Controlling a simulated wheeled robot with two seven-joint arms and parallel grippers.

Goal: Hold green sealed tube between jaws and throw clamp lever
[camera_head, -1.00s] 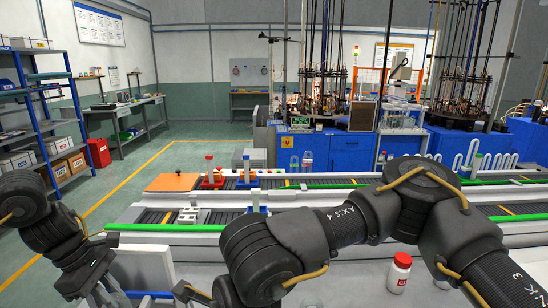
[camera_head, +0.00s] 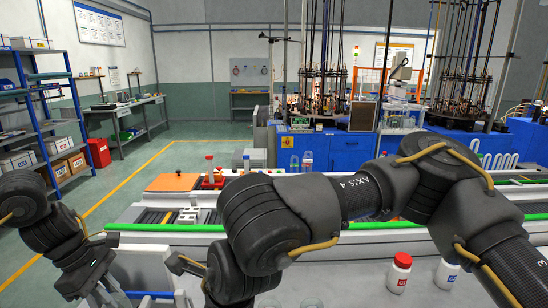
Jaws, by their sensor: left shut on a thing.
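My left gripper (camera_head: 106,298) is at the bottom left, cut by the lower picture edge. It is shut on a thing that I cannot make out. My right arm crosses the middle and bends down. A grey tip (camera_head: 180,264), probably of my right gripper, shows left of its lower end; I cannot tell whether it is open or shut. No green sealed tube or clamp lever can be made out. A red stand with a red-topped tube (camera_head: 210,170) is behind the front rail.
A green rail (camera_head: 165,227) runs along the bench front. A grey block (camera_head: 187,216) and an orange plate (camera_head: 173,182) lie behind it. Two tubes (camera_head: 307,161) stand farther back.

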